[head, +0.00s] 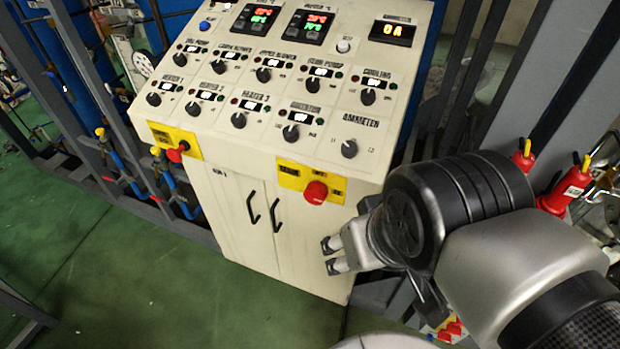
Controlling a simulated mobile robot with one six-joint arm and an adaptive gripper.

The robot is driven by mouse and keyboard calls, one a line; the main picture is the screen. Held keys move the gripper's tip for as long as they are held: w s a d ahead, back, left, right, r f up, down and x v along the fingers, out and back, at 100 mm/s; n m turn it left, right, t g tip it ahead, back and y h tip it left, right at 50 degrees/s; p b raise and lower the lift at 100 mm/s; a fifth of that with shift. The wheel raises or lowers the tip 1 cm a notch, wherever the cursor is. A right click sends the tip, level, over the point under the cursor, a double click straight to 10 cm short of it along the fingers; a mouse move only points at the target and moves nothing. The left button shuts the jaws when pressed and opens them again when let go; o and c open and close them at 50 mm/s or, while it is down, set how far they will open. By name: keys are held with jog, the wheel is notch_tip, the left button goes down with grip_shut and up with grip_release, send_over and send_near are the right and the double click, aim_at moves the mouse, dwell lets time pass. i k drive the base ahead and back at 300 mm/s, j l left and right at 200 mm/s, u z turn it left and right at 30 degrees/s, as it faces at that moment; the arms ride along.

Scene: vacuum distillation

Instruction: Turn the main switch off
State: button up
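The cream control cabinet (235,148) stands in the middle of the head view. A red rotary handle (177,153) sits on a yellow plate at the left of its front edge. A round red mushroom button (315,192) sits on another yellow plate at the right. The plate labels are too small to read, so I cannot tell for certain which is the main switch. My gripper (331,255) is in front of the cabinet's lower right side, below the red button and well to the right of the red handle. Its two fingertips are apart with nothing between them.
The sloped panel holds several black knobs, such as the ammeter knob (349,148), and lit displays (392,31). Two cabinet doors have black handles (253,207). Metal frames and blue pipes stand left; red valves (565,188) stand right. Green floor (130,270) is clear at front left.

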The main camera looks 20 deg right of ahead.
aim_at(316, 192)
jog(key=k+u, duration=0.15)
jog(key=u, duration=0.2)
jog(key=k+j+u, duration=0.15)
jog(key=u, duration=0.2)
jog(key=k+j+u, duration=0.15)
jog(key=u, duration=0.15)
